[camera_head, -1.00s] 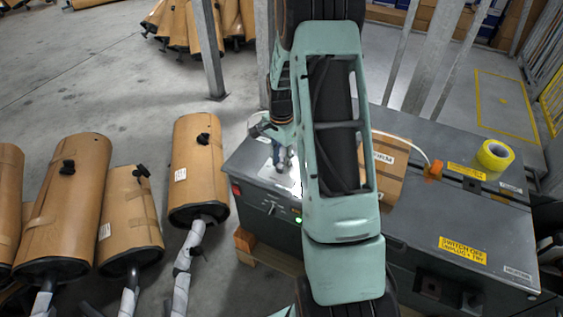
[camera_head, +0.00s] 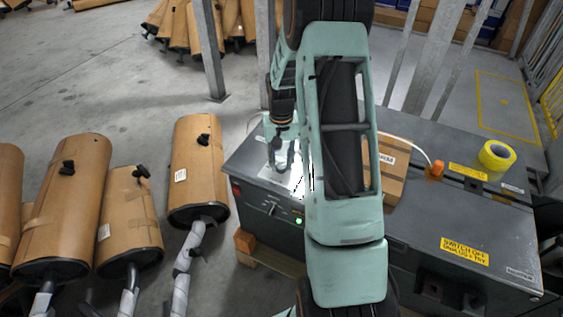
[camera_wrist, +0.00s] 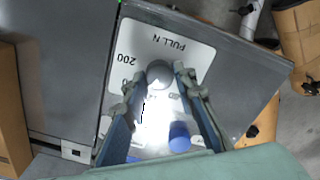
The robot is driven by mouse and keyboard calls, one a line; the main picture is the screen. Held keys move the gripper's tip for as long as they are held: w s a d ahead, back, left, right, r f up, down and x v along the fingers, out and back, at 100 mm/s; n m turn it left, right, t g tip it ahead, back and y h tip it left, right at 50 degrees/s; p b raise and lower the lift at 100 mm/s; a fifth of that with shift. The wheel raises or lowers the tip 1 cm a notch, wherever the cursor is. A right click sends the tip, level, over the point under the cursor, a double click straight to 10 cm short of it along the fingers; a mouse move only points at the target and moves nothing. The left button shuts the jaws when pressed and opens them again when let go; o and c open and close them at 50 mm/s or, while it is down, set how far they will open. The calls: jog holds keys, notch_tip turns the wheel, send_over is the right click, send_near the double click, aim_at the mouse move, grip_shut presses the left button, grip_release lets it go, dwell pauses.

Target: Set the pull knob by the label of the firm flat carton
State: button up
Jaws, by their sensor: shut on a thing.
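The round grey pull knob (camera_wrist: 160,74) stands on a white scale plate (camera_wrist: 205,52) marked "PULL N" and "200". My gripper (camera_wrist: 161,71) has its two fingertips on either side of the knob and is shut on it. In the head view my gripper (camera_head: 280,163) is low over the left end of the grey machine. The flat brown carton (camera_head: 393,183) lies on the machine right of my arm, partly hidden by it. Its white label (camera_head: 386,159) is only partly readable. Glare hides part of the plate's scale.
A blue cylinder (camera_wrist: 180,137) stands on the plate between my fingers, nearer the wrist. Yellow tape (camera_head: 497,155) and an orange fitting (camera_head: 435,171) sit on the grey machine (camera_head: 480,215). A metal post (camera_head: 211,50) rises behind.

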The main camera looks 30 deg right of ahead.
aim_at(281, 165)
jog(key=n, duration=0.5)
jog(key=shift+n, duration=0.3)
dwell(0.5)
jog(key=o, duration=1.2)
jog(key=shift+c, duration=0.2)
notch_tip(281, 165, up, 12)
